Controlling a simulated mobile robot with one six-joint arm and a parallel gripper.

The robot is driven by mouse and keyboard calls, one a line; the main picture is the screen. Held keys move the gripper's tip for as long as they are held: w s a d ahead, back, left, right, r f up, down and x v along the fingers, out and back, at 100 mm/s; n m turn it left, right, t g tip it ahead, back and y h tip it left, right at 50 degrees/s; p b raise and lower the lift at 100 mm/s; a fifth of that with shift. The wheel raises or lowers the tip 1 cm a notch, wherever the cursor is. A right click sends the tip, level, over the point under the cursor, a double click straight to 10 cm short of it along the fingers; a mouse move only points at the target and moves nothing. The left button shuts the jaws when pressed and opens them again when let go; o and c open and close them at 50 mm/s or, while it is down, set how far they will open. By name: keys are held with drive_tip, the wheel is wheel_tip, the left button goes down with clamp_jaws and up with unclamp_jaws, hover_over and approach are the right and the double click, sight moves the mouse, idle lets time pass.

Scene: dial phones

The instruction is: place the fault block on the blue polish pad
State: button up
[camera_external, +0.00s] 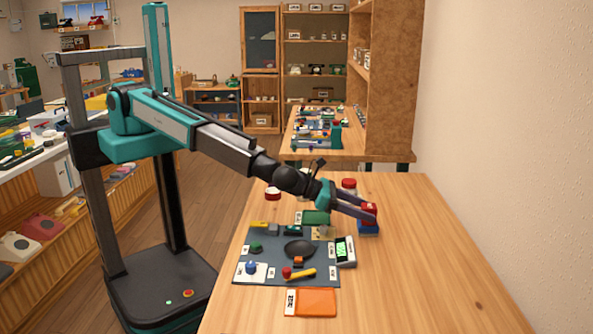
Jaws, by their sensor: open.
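A small red block (370,207), which looks like the fault block, sits at the right of the work area on the wooden table. A blue block-shaped item (368,228), which may be the blue polish pad, is directly below it. The red block seems to rest on the blue item, but the contact is partly hidden by my fingers. My gripper (371,214) is open, with its grey fingers reaching right around or beside the red block. I cannot tell whether the fingers touch it.
A dark mat (262,273) holds several small parts, including a black oval dish (299,249) and a yellow-handled tool (302,274). A meter (345,251) stands at its right edge. An orange pad (315,302) lies in front. The table's right side is clear up to the wall.

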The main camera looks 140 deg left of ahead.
drive_tip(key=b+v, duration=0.2)
drive_tip(key=v, duration=0.8)
idle(1.0)
